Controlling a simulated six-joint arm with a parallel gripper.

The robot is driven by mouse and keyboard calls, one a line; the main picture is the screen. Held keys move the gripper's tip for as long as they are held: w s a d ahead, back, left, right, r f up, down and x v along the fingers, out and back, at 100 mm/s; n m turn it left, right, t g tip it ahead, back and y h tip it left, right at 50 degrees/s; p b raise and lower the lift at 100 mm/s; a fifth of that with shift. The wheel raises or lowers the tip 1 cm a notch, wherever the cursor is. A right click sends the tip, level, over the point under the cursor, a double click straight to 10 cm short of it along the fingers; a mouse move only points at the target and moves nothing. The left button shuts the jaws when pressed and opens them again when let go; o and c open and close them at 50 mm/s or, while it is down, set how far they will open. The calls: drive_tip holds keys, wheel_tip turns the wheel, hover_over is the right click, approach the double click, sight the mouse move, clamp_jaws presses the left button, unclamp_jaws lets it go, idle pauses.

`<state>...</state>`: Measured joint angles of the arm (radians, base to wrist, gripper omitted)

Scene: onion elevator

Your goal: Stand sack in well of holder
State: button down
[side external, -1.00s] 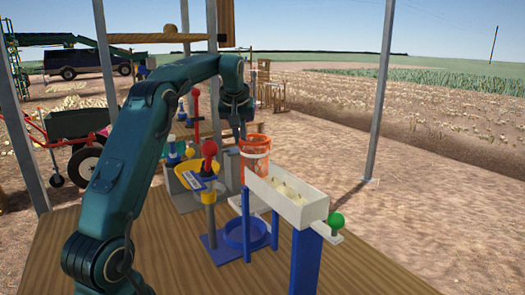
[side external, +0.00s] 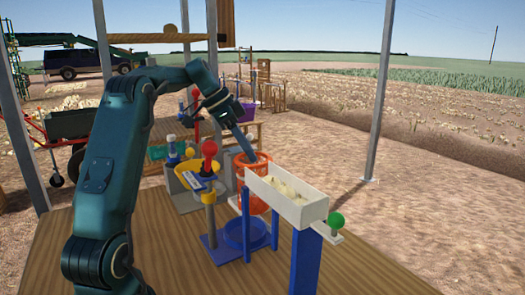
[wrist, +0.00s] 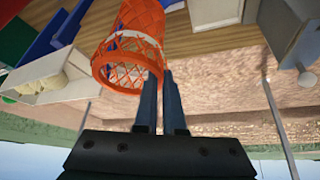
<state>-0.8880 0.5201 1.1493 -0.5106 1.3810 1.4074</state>
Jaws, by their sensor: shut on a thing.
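The sack (side external: 249,172) is an orange mesh tube with an open top and a pale band. My gripper (side external: 252,150) slants down from upper left and is shut on the sack's rim. The sack hangs roughly upright behind the blue holder (side external: 232,254); its lower part is partly hidden by the white trough and a blue post. In the wrist view, my gripper's dark fingers (wrist: 160,75) meet the rim of the sack (wrist: 128,45).
The white trough (side external: 260,189) holds pale onions and has a green knob (side external: 336,220) at its near end. A yellow tray (side external: 194,177) and a red-knobbed post (side external: 209,150) stand left of the sack. The wooden table (side external: 150,250) is clear in front.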

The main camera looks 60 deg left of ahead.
sight(240, 182)
drive_tip(key=shift+s+a+f, duration=0.15)
drive_tip(key=shift+s+f, duration=0.2)
drive_tip(key=shift+f, duration=1.05)
drive_tip(key=shift+s+a+f, duration=0.2)
drive_tip(key=shift+s+f, duration=0.1)
drive_tip(key=shift+f, duration=1.1)
drive_tip(key=shift+s+a+f, duration=0.15)
drive_tip(key=shift+s+f, duration=0.2)
drive_tip(key=shift+f, duration=1.05)
drive_tip(key=c, duration=1.4)
unclamp_jaws()
drive_tip(key=shift+f, duration=0.1)
drive_tip(key=shift+c, duration=0.2)
drive_tip(key=o, duration=0.4)
drive_tip(key=shift+o, duration=0.2)
drive_tip(key=v, duration=0.7)
drive_tip(key=shift+r, duration=0.35)
